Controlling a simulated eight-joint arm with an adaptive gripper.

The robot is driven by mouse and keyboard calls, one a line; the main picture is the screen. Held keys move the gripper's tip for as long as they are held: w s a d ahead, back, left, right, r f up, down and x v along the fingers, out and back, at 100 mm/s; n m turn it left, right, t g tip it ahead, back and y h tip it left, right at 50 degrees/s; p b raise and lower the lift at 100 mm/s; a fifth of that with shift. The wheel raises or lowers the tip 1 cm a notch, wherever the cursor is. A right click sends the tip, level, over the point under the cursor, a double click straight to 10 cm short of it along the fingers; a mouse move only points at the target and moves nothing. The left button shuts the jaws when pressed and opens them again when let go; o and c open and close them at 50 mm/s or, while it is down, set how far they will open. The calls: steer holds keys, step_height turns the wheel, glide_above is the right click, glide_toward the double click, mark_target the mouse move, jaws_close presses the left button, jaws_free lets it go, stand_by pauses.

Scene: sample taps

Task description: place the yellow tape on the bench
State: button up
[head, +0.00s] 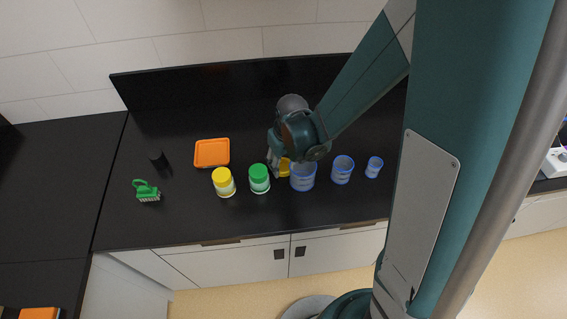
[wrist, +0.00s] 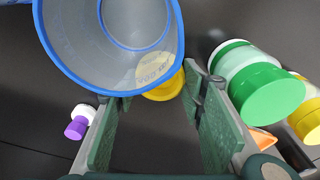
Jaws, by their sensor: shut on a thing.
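The yellow tape (wrist: 165,90) is between the fingertips of my gripper (wrist: 158,98) in the wrist view, and the gripper is shut on it. Part of it shows through the clear wall of a blue-rimmed beaker (wrist: 70,55). In the head view the yellow tape (head: 284,167) shows beside my gripper (head: 279,163), just left of the largest beaker (head: 303,181). The black bench (head: 215,228) lies below. Whether the tape touches the bench or the beaker, I cannot tell.
A green-capped jar (head: 259,179) stands close left, with a yellow-capped jar (head: 222,182) beyond it. Smaller beakers (head: 343,170) (head: 374,167) stand right. An orange tray (head: 212,153) and green brush (head: 146,191) are left. A purple-capped item (wrist: 77,126) lies nearby. The bench's front strip is clear.

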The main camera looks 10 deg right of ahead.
steer(key=shift+f, duration=0.15)
steer(key=o, duration=0.9)
steer(key=shift+o, duration=0.2)
steer(key=shift+r, duration=0.3)
step_height(320, 180, up, 12)
steer(key=s+p, duration=0.1)
steer(key=shift+s+d+f, duration=0.2)
steer(key=shift+s+d, duration=0.1)
steer(key=shift+d, duration=0.05)
stand_by(0.4)
